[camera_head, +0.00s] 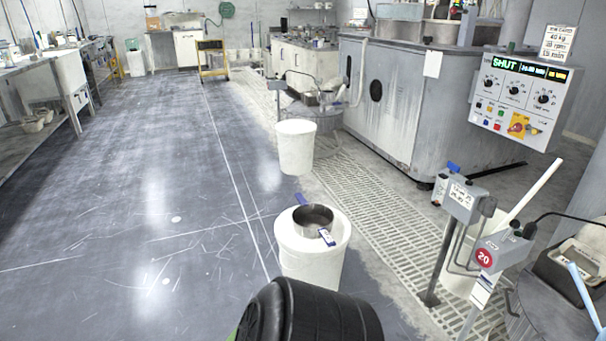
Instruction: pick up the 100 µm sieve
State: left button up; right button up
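A round metal sieve (313,220) rests in the open top of a white bucket (312,262) near the lower middle of the head view. A blue tab sticks out at its back left, and a white and blue tag is at its front right. The tag's text is too small to read, so I cannot tell the mesh size. Neither gripper's fingers show.
A second white bucket (295,147) stands farther back. A slotted floor grating (385,222) runs along the right, beside grey control posts (465,200) and a control panel (518,97). A yellow cart (212,60) stands far back. The dark floor (130,190) at left is open.

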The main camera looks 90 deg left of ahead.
aim_at(309, 221)
jog(key=u, duration=2.7)
jog(key=i+l, duration=0.1)
jog(key=i, duration=0.45)
jog(key=i+l, duration=0.15)
jog(key=i, duration=0.35)
jog(key=i+l+u, duration=0.1)
jog(key=i, duration=0.45)
jog(key=i+l, duration=0.15)
jog(key=i, duration=0.35)
